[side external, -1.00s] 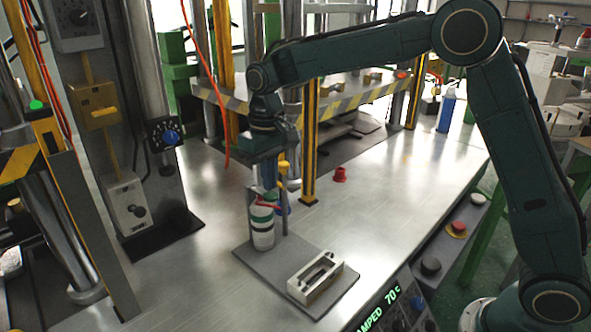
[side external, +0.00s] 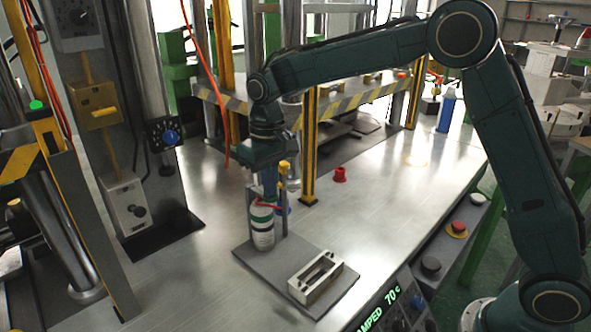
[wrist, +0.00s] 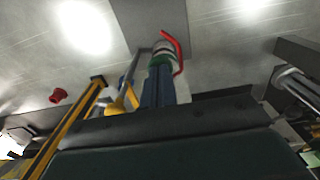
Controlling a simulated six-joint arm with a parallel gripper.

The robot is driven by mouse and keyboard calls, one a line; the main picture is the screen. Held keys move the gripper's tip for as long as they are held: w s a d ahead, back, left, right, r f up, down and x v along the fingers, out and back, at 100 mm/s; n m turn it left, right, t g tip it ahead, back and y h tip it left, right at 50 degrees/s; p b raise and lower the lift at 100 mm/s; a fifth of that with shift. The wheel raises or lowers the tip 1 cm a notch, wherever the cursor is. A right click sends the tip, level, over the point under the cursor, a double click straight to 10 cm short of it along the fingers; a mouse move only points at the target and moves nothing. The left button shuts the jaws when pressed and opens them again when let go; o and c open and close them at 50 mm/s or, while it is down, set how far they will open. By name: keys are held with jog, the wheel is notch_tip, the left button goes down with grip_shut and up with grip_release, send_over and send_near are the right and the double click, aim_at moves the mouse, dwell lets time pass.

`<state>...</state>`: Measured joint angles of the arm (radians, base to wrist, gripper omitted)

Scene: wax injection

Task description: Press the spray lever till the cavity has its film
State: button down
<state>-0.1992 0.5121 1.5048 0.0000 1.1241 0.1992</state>
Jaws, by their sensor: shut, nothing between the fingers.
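The spray bottle (side external: 262,230), white with a green band, stands upright on a grey plate (side external: 268,272). Its red lever (side external: 268,206) is at its top and shows in the wrist view as a bent red bar (wrist: 177,52). My gripper (side external: 270,194) points straight down over the bottle's top, its blue fingers together and empty. The fingertips are at the lever's height; whether they touch or press it I cannot tell. The pale block with the cavity (side external: 316,276) lies on the plate's right part. I cannot make out a film in it.
A thin post with a yellow top (side external: 284,170) stands close beside my fingers. A yellow-black upright (side external: 309,150) and a red cup (side external: 340,174) are behind to the right. A press column stands at left.

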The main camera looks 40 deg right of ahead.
jog(key=shift+f, duration=0.55)
jog(key=shift+r, duration=2.9)
notch_tip(320, 180, up, 4)
jog(key=shift+f, duration=0.2)
jog(key=shift+f, duration=0.1)
jog(key=shift+f, duration=3.2)
